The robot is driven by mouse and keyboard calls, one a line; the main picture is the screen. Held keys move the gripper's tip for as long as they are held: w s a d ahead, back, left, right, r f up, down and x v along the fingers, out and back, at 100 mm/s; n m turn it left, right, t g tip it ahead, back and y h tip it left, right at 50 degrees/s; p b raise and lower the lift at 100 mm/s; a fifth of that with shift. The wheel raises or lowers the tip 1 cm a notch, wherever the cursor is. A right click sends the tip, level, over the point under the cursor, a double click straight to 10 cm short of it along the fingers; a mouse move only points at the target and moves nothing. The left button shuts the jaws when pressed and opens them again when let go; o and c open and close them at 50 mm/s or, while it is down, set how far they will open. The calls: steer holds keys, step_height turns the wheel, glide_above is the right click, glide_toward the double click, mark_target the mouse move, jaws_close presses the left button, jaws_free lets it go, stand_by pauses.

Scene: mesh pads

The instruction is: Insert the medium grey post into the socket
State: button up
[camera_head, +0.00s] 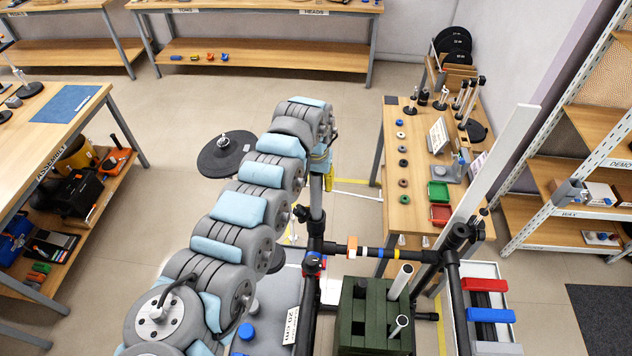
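I cannot tell for sure which thing is the medium grey post or which is the socket. Several slim upright posts (462,96) stand at the far end of the right-hand bench. Two pale grey tubes stick up from a dark green crate (362,318) at the bottom; one tube (400,281) leans to the right. A round dark base (222,157) with a small silver stub lies on the floor left of my arm. My arm runs from the lower left up to the middle and bends down there; my gripper is hidden.
The right-hand bench (408,215) carries rings, a green tray (438,192), a red tray (440,214) and a white sign. A black tube frame (375,252) and a tall pale beam (492,175) stand in front of it. Floor (185,115) is open at the upper left.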

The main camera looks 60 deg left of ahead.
step_height(320, 180, up, 12)
steer(key=shift+s+d+r+b, duration=0.1)
steer(key=shift+s+r+b, duration=0.05)
steer(key=shift+b, duration=1.1)
